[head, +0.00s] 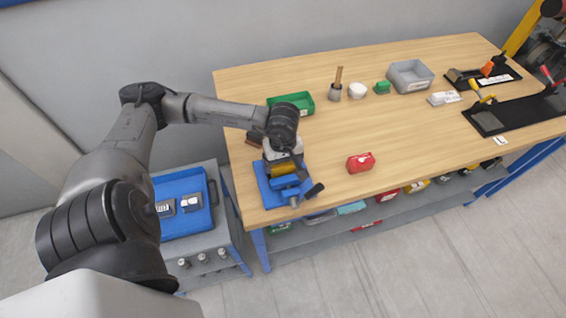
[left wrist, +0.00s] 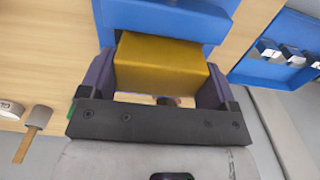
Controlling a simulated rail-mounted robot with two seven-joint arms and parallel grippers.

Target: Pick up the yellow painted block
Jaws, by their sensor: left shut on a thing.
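The yellow painted block (head: 286,169) is at the left end of the wooden table, beneath my left gripper (head: 285,163). In the left wrist view, the yellow block (left wrist: 160,65) sits between the two dark fingers of my left gripper (left wrist: 158,85), which is shut on it. A blue vise-like device (head: 291,188) is right by the block on a blue mat (head: 264,187). Its blue body (left wrist: 165,18) is beyond the block in the wrist view; I cannot tell if they touch. My right gripper is not in view.
A red block (head: 361,162) lies right of the vise on the table (head: 330,190). A green tray (head: 298,98), a white round thing (head: 357,90) and a grey bin (head: 409,84) stand farther back. A cart with a blue tray (head: 174,222) stands left. The table's middle is clear.

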